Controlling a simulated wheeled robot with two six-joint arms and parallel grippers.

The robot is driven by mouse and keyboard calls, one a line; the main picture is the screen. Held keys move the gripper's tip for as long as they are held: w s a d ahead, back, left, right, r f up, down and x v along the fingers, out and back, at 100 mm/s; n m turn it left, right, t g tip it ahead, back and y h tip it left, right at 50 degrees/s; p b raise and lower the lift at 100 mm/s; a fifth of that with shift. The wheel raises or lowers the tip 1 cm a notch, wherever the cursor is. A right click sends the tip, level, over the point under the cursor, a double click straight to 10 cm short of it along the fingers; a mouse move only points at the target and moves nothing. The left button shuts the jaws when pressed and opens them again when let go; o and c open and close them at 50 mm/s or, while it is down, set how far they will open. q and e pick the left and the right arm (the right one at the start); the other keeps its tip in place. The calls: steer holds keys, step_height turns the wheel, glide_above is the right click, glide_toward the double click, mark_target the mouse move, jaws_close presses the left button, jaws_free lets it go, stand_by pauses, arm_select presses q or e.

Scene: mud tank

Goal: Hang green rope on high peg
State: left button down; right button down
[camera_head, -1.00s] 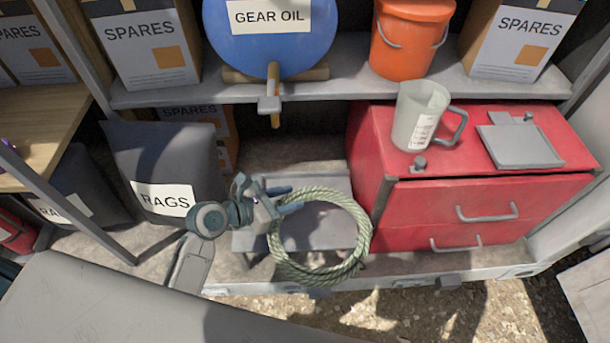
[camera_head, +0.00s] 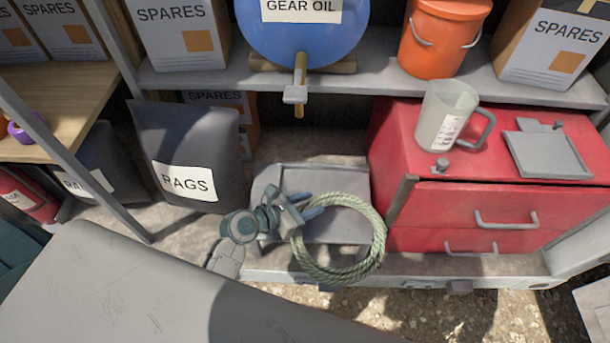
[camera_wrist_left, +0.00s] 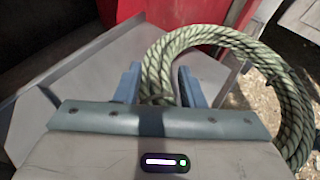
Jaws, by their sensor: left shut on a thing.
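The green rope (camera_head: 372,248) is a pale green coil hanging from my left gripper (camera_head: 310,207) in the head view. The gripper is shut on the coil's upper left side, in front of a grey step or tray below the shelf. In the left wrist view, the rope (camera_wrist_left: 222,36) passes between the blue-grey fingers (camera_wrist_left: 158,86) and loops out to the right. The high peg cannot be made out in these frames. My right gripper is not in view.
A red drawer cabinet (camera_head: 440,205) stands right of the rope, with a measuring jug (camera_head: 440,112) on top. A grey shelf (camera_head: 380,75) above carries a blue gear oil drum (camera_head: 300,35) and orange bucket (camera_head: 435,45). A rags bag (camera_head: 190,150) stands left.

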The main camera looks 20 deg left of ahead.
arm_select(q)
steer(key=w+a, duration=0.1)
steer(key=w, duration=0.1)
steer(key=w+a, duration=0.1)
steer(key=w, duration=0.1)
steer(key=w+a, duration=0.2)
steer(key=shift+w+f, duration=0.15)
steer(key=shift+f, duration=0.2)
steer(key=shift+w+a, duration=0.25)
steer(key=shift+w, duration=0.2)
steer(key=shift+w+a, duration=0.65)
steer(key=shift+w, duration=0.3)
step_height(320, 180, down, 2)
steer(key=shift+f, duration=0.2)
steer(key=shift+s+f, duration=0.1)
steer(key=shift+f, duration=0.5)
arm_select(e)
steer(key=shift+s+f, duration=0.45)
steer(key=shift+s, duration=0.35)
arm_select(q)
steer(key=c, duration=1.2)
jaws_free()
steer(key=shift+f, duration=0.1)
steer(key=shift+c, duration=0.2)
steer(key=o, duration=0.3)
